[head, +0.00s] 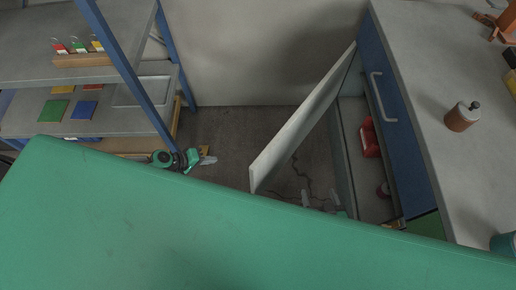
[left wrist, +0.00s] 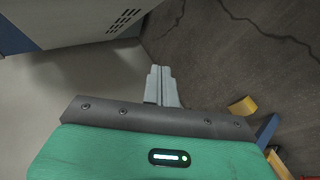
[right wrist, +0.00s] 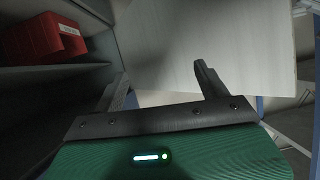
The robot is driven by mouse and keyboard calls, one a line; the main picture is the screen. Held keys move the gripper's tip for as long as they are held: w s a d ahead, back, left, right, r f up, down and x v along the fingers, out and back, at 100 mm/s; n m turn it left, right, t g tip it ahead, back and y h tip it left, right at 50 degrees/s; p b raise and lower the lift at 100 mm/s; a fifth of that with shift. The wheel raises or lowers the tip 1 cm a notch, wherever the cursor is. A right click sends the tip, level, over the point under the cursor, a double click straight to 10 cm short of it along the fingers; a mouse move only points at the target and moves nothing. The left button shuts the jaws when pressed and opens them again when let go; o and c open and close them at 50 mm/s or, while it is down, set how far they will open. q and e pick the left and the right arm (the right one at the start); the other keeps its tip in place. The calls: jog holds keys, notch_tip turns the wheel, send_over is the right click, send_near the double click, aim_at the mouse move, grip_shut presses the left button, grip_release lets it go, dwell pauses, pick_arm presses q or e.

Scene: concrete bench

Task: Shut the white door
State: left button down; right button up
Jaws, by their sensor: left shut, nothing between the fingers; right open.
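The white door (head: 305,118) stands wide open, its far end at the blue cabinet (head: 392,112) and its free edge jutting out over the floor to the left. In the right wrist view the door (right wrist: 235,48) is a pale panel filling the upper middle. My right gripper (head: 320,198) is open and empty, low in front of the cabinet opening, on the inner side of the door. Its fingers (right wrist: 160,88) reach toward the door; I cannot tell whether they touch it. My left gripper (head: 208,160) is shut and empty, left of the door and apart from it.
Inside the cabinet a red bin (head: 370,138) sits on a shelf; it also shows in the right wrist view (right wrist: 48,38). A blue-framed shelf unit (head: 130,72) stands at left. A brown bottle (head: 462,117) stands on the worktop (head: 440,60). Cracked floor (head: 225,130) lies between.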

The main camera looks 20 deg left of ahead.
aim_at(275, 137)
pick_arm(q)
jog(key=w+d+r+m+h+b, duration=0.1)
jog(key=d+r+h+b, duration=0.25)
jog(key=r+b, duration=0.3)
jog(key=w+d+r+m+h+b, duration=0.1)
jog(key=w+d+r+h+b, duration=0.1)
jog(key=r+h+b, duration=0.45)
jog(key=shift+y, duration=0.7)
jog(key=d, duration=0.3)
jog(key=w+d+r+p, duration=0.1)
jog(key=d, duration=0.3)
jog(key=w+d+r, duration=0.1)
jog(key=d, duration=0.3)
jog(key=shift+w+d, duration=0.15)
jog(key=shift+d, duration=0.1)
jog(key=shift+d+f, duration=0.1)
jog(key=shift+d, duration=0.25)
pick_arm(e)
notch_tip(275, 137, up, 16)
jog(key=a+t+y, duration=0.1)
jog(key=t+y, duration=0.1)
jog(key=t, duration=0.4)
jog(key=shift+w+m, duration=0.15)
jog(key=shift+m, duration=0.15)
pick_arm(q)
jog(key=shift+s+d, duration=0.1)
jog(key=shift+s, duration=0.1)
pick_arm(e)
jog(key=shift+a, duration=0.1)
